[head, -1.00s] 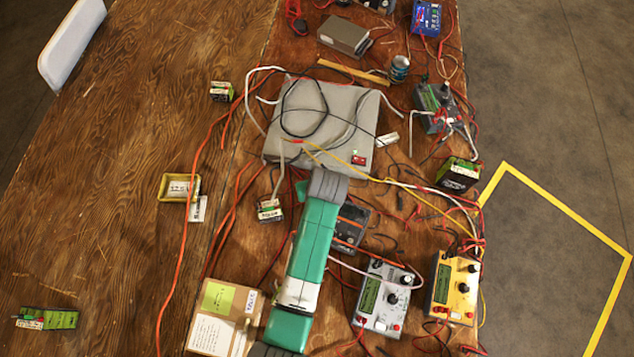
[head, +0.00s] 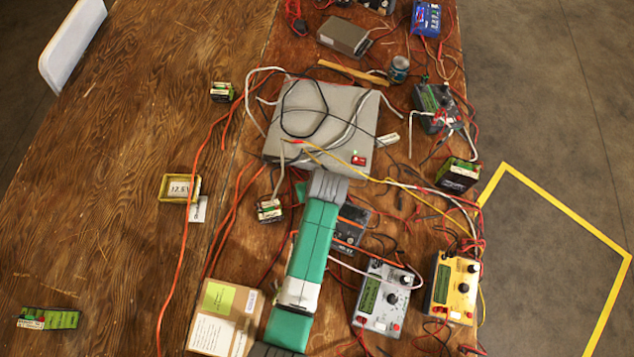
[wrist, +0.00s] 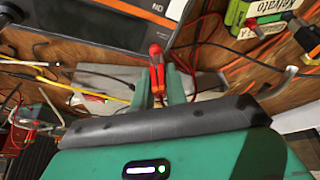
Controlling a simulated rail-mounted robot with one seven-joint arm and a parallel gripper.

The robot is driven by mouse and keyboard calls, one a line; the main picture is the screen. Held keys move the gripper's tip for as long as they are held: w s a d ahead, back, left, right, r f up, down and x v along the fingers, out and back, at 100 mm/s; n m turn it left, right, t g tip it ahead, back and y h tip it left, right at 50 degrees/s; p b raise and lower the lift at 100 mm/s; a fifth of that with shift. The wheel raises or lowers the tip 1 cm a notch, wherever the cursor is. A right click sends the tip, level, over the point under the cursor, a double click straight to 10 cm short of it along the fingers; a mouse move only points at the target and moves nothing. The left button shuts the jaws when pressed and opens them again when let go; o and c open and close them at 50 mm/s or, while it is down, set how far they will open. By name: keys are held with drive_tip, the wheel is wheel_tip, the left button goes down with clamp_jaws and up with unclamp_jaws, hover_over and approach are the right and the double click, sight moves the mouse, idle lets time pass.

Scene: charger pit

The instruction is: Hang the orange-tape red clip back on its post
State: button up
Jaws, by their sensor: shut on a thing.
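The red clip (wrist: 155,52) shows in the middle of the wrist view, with a red-orange body and its leads running down between the fingers. My gripper (wrist: 158,84) is shut on it, a green finger on each side. The clip's tip is close to the lower edge of a dark charger with an orange stripe (wrist: 110,22); I cannot tell whether they touch. In the head view my arm hides the clip and most of the gripper; a small green part (head: 301,191) shows beside the arm's end. I cannot make out the clip's post in either view.
A grey power supply (head: 350,108) with loose cables lies beyond my arm. A small battery (head: 269,210) is left of the arm, and a cardboard box (head: 222,322) is nearer. Grey (head: 382,298) and yellow (head: 454,287) chargers stand at right. The left tabletop is mostly clear.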

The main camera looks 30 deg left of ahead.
drive_tip(key=o, duration=0.9)
drive_tip(key=shift+c, duration=0.2)
drive_tip(key=shift+o, duration=1)
drive_tip(key=shift+r, duration=0.1)
wheel_tip(320, 180, up, 7)
drive_tip(key=p, duration=0.7)
drive_tip(key=shift+r, duration=0.15)
